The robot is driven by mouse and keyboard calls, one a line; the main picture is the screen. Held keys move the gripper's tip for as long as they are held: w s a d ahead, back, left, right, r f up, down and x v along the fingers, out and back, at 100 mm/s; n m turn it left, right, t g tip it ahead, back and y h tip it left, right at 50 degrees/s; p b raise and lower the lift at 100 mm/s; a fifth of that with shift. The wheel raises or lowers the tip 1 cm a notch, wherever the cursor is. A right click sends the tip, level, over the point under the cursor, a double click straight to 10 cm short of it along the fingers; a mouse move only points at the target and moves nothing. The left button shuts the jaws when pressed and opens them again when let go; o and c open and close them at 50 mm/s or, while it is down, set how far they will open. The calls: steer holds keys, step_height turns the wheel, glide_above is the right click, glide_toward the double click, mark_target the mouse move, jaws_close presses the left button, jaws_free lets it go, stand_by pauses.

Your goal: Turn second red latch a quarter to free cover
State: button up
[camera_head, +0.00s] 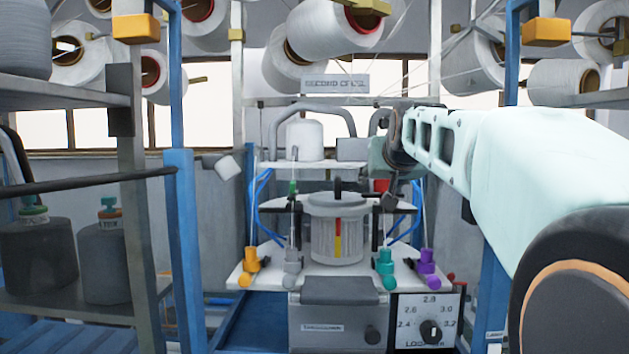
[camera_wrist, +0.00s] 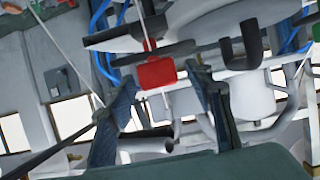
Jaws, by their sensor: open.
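A small red latch (camera_head: 381,185) sits on the right side of the machine head, partly hidden by my arm's end. In the wrist view the red latch (camera_wrist: 157,73) appears as a red block on a thin rod. My gripper (camera_wrist: 163,84) is open, with one dark finger on each side of the red latch in that view; I cannot tell whether they touch it. In the head view my gripper (camera_head: 389,200) is close by the latch and small. A green piece (camera_head: 293,187) shows on the left side. A ribbed grey cylinder (camera_head: 337,240) stands between; which part is the cover is unclear.
Orange (camera_head: 250,262), teal (camera_head: 385,262) and purple (camera_head: 427,262) pegs stand on the white plate (camera_head: 330,278). A dark hook (camera_wrist: 240,48) and dark bars lie near the fingers. A dial (camera_head: 431,331) is below right. Blue posts (camera_head: 180,250) flank the machine.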

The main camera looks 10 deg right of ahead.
steer(key=shift+s, duration=0.1)
steer(key=c, duration=1.2)
